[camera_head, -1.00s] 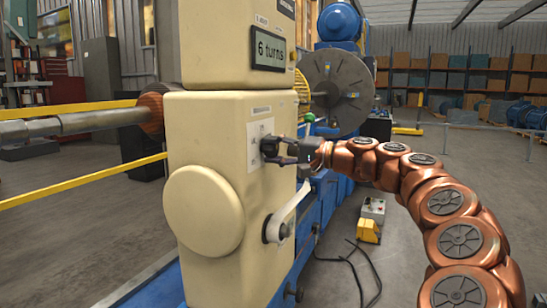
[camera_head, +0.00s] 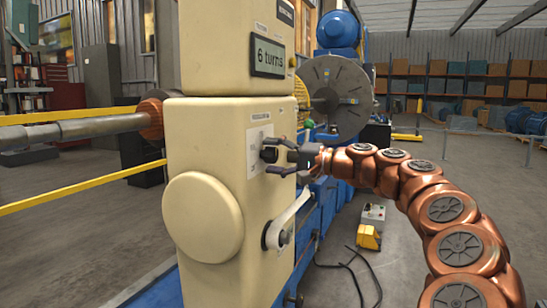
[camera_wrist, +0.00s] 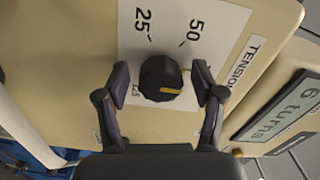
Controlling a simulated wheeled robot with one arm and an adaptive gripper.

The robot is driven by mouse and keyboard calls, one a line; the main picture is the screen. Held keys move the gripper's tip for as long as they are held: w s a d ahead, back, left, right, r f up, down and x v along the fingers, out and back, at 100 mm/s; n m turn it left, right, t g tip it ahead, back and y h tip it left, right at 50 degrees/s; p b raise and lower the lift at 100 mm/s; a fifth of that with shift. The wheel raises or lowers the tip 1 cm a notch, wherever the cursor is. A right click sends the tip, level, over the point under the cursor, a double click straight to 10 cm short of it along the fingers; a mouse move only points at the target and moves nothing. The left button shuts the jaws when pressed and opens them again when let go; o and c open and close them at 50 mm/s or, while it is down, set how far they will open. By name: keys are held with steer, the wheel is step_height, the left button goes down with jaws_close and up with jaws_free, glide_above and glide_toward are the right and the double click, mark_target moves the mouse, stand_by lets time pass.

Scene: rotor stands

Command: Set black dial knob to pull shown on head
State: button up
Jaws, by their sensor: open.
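The black dial knob (camera_wrist: 160,79) sits on a white scale plate (camera_wrist: 212,22) on the cream machine head, with a yellow pointer mark toward its lower right in the wrist view. The scale shows 25 and 50; another number by the left finger is partly covered. The knob also shows in the head view (camera_head: 268,154). My gripper (camera_wrist: 160,84) is open, one finger on each side of the knob; in the head view my gripper (camera_head: 273,155) faces the plate. I cannot tell whether the fingers touch it. The display (camera_head: 268,55) on the head reads "6 turns".
A label reading TENSION (camera_wrist: 243,62) is beside the plate. A pale lever (camera_head: 285,222) is below the knob on the machine's side. A yellow and grey box (camera_head: 370,227) with a cable stands on the floor at right.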

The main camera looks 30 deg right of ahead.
steer(key=shift+s, duration=0.1)
steer(key=v, duration=1.2)
